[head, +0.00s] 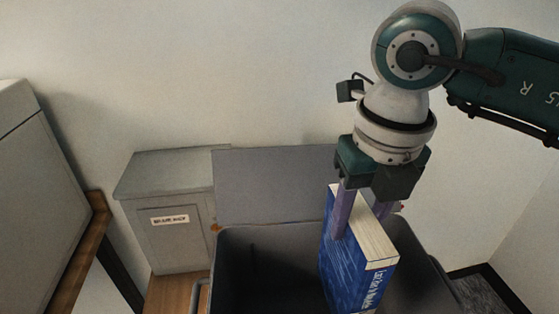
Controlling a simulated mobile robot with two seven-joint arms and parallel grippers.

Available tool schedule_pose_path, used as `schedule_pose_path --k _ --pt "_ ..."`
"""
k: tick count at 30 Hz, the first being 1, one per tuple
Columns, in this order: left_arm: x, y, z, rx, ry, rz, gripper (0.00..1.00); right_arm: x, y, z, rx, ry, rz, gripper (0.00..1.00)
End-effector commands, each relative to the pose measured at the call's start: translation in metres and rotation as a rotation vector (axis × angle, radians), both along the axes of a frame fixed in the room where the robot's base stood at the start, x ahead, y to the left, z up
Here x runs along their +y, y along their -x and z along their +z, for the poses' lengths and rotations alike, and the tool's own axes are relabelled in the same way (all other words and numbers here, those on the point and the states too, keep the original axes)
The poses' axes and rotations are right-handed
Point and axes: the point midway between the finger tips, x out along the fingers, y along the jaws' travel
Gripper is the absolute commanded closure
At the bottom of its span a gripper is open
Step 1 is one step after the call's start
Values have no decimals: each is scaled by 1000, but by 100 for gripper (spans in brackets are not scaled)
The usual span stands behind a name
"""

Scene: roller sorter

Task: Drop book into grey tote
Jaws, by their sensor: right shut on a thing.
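A thick blue book (343,262) with pale page edges hangs upright in the head view, right of centre. My right gripper (362,212) comes down from above and is shut on the book's top part, a purple finger on each side. The dark grey tote (262,236) stands open below. The book is over the tote's opening, and its lower end runs to the bottom of the picture, so I cannot tell how deep it reaches. The tote's floor is in shadow. My left gripper is not in view.
A grey cabinet (170,232) with a white label stands behind and left of the tote. A flat grey panel (270,185) rises behind the tote. A wooden edge (80,250) and a pale box-like unit (35,190) are at the left. The wall is behind.

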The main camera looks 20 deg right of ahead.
Motion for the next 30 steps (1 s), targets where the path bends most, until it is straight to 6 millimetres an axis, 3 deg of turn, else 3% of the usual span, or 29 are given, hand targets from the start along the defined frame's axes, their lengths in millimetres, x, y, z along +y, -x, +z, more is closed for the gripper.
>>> schedule_pose_path --k 1,5,14,15,24,30 --pt "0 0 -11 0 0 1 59 0 0 -12 -1 -1 0 100" --pt "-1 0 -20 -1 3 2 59 0 -1 -23 -2 -1 1 100" --pt "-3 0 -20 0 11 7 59 0 -1 -24 -2 -1 1 100" --pt "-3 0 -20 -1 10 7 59 0 -1 -24 -2 -1 1 52" --pt "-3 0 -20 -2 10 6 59 0 0 -24 -1 0 2 18" --pt "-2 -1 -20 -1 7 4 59 0 0 -25 2 0 2 18"
